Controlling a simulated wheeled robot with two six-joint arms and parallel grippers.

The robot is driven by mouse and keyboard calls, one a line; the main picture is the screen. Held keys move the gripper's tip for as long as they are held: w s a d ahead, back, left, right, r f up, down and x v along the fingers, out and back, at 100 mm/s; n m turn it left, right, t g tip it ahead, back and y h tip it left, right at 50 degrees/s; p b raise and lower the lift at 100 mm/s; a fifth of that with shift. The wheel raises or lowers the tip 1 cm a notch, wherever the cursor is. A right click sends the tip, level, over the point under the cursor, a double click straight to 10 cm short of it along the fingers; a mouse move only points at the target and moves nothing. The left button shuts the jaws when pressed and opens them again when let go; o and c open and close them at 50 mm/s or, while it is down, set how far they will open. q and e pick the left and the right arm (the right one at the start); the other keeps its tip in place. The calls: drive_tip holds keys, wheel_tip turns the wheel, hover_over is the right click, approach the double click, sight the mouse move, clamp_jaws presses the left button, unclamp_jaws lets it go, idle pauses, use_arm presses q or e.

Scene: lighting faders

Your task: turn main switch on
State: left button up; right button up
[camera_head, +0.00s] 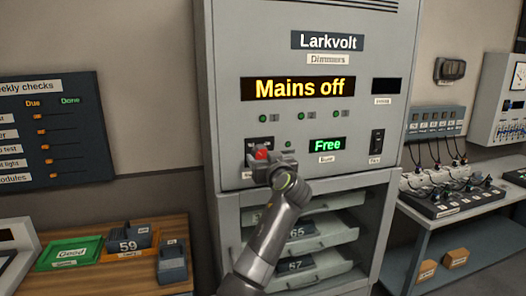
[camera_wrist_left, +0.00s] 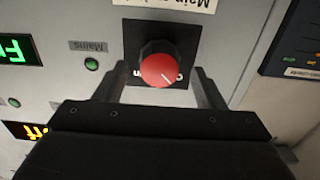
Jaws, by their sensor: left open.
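The main switch is a red rotary knob (camera_wrist_left: 160,66) on a black square plate (camera_wrist_left: 184,36) in the left wrist view, with a white pointer line towards the plate's lower right there. In the head view the red knob (camera_head: 261,154) shows at the left of the grey Larkvolt cabinet front, partly hidden by my gripper. My left gripper (camera_head: 273,162) is open in front of it. In the left wrist view its two fingers stand one on each side of the knob; contact is not clear. The yellow display (camera_head: 298,87) reads "Mains off". My right gripper is not in view.
A green "Free" display (camera_head: 327,145) and a black rocker switch (camera_head: 377,142) sit right of the knob. Open shelves with modules (camera_head: 320,236) lie below. A wooden bench (camera_head: 135,284) with trays stands left, and a table (camera_head: 455,216) with plugged cables right.

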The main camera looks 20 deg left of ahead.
use_arm(q)
drive_tip(key=shift+x, duration=1.05)
drive_tip(key=c, duration=1)
